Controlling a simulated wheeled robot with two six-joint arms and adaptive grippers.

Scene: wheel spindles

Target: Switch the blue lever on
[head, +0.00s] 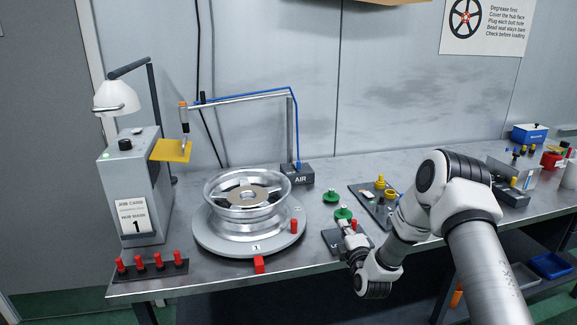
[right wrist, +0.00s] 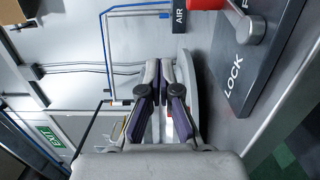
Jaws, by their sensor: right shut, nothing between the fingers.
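I cannot make out a blue lever in either view. A dark plate lettered LOCK (right wrist: 262,60) fills the upper right of the right wrist view, with a grey rounded lever end (right wrist: 250,28) and a red part beside it. In the head view this dark plate (head: 331,240) lies at the bench's front, partly hidden by my right gripper (head: 347,228). My right gripper is shut and empty, and its fingers (right wrist: 166,68) show beside the plate in the right wrist view. The AIR block (head: 290,174) stands behind, with a blue hose rising from it. My left gripper is out of view.
A metal wheel (head: 247,197) rests on a round grey turntable (head: 212,235) left of the gripper. Two green knobbed parts (head: 331,195) are near the gripper. A rack of red pegs (head: 148,270) lies at the front left. A parts tray (head: 366,198) is behind my right arm.

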